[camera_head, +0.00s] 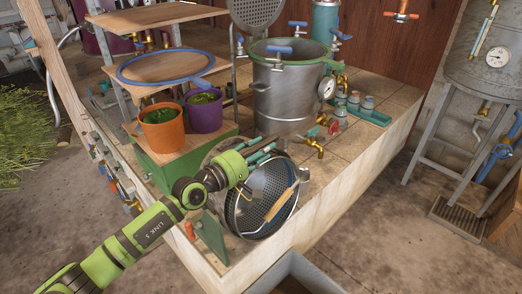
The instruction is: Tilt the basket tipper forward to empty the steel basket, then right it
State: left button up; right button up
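The steel basket (262,198) is a dark perforated round vessel at the front edge of the tiled bench. It is steeply tilted, with its round face toward the camera. A bar with a wooden grip (281,206) crosses its face. A green upright plate (211,236) of the tipper stands at its left. My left arm reaches in from the left, and my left gripper (262,153) is just above the basket's upper rim. Its fingers are small and overlap teal parts, so their opening and any contact are unclear. My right gripper is not in view.
A grey bin (292,274) stands below the bench's front edge. A steel pot (285,90) with blue clamps stands behind. Orange (161,134) and purple (204,115) herb pots sit left of it. Brass taps (312,145) are close right of the gripper. The bench's right front is clear.

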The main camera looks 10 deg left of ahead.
pick_arm(q)
jog(key=shift+a, duration=0.1)
jog(key=v, duration=1.2)
